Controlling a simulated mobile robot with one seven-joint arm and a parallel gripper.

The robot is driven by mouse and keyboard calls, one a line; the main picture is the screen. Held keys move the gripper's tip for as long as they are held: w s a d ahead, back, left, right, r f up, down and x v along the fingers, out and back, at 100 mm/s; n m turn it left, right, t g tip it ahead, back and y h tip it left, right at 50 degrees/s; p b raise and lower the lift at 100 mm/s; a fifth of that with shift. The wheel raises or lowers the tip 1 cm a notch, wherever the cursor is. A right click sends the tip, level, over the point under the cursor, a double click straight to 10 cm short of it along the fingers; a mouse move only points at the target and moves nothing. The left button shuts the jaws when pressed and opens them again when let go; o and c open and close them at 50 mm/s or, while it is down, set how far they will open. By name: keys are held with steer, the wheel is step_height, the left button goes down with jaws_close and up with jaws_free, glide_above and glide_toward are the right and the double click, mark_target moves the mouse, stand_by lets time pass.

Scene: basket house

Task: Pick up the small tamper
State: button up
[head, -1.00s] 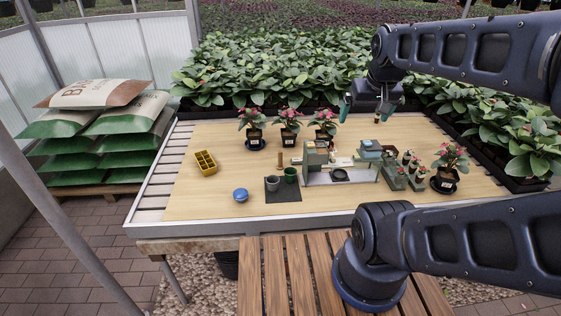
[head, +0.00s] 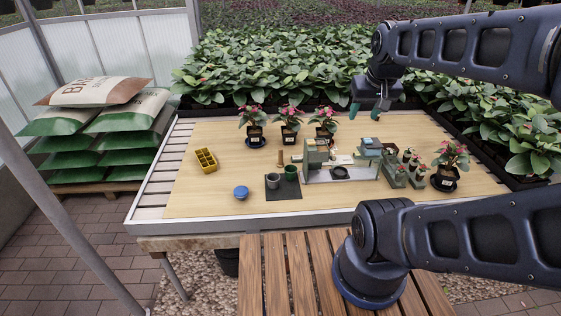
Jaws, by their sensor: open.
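My gripper (head: 367,113) is open, its teal fingertips pointing down above the back right of the wooden tabletop. Nothing shows between the fingers. I cannot clearly make out the small tamper. A small light-brown upright piece (head: 280,158) stands left of the green-grey bench device (head: 313,157) and could be it, but it is too small to tell. My gripper is well apart from that piece, to its right and further back.
A yellow tray (head: 206,161), a blue round pot (head: 240,193) and a dark mat (head: 283,193) with cups stand at the front left. Several potted flowers (head: 289,122) line the back. Dense plants border the table behind. The left tabletop has free room.

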steer(key=w+a+f+y, duration=0.1)
steer(key=w+a+f, duration=0.1)
steer(key=w, duration=0.4)
steer(key=w+a+f+y, duration=0.1)
steer(key=w+a+f, duration=0.15)
steer(key=w, duration=0.25)
steer(key=t+h, duration=0.2)
glide_above(281, 154)
steer(key=s, duration=0.6)
step_height(281, 154, down, 28)
steer(key=shift+x, duration=3.05)
steer(key=shift+w+r+x, duration=0.1)
steer(key=shift+w+x, duration=0.05)
steer(key=shift+x, duration=0.75)
steer(key=shift+w+r+x, duration=0.1)
steer(key=shift+w+x, duration=0.05)
steer(key=shift+x, duration=0.75)
steer(key=shift+w+r+x, duration=0.1)
steer(key=shift+w+x, duration=0.1)
steer(key=shift+x, duration=0.7)
steer(key=shift+s+a, duration=0.1)
steer(key=shift+c, duration=0.4)
jaws_close()
